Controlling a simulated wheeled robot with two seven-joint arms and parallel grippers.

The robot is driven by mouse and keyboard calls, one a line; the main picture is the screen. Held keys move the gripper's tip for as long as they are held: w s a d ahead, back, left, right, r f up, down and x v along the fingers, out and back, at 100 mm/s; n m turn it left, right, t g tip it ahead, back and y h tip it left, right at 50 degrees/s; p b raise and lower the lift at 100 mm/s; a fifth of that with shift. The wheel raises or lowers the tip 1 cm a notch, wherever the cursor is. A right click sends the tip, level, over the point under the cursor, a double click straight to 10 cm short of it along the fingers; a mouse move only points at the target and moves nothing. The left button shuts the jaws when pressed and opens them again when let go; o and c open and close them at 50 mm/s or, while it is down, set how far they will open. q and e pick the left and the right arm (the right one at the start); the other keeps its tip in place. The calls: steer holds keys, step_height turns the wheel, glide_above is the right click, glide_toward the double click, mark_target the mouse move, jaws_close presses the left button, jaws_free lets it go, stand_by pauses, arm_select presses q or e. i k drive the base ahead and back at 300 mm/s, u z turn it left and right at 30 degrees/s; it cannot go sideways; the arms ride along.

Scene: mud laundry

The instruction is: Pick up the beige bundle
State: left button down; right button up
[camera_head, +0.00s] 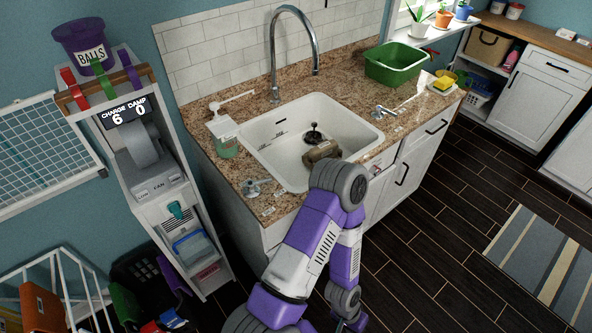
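A tan-brown lump (321,151), the only thing here that looks like the beige bundle, lies in the white sink (262,150), near its front edge and beside the dark drain plug. Its lower part is partly hidden by the sink's front edge and my purple and white arm. This arm comes up from the bottom of the view, and its grey joint is just in front of the lump in the picture. I cannot tell whether they touch. I see no gripper fingers on the lump. Neither gripper's fingertips can be made out.
A tall faucet (275,50) stands behind the sink. A soap bottle (224,135) is at its left, a green basin (394,64) and a yellow sponge (443,83) at its right. A narrow shelf unit (150,165) stands left.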

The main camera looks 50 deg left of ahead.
mark_target(327, 149)
steer(key=k, duration=0.15)
steer(key=u, duration=1.15)
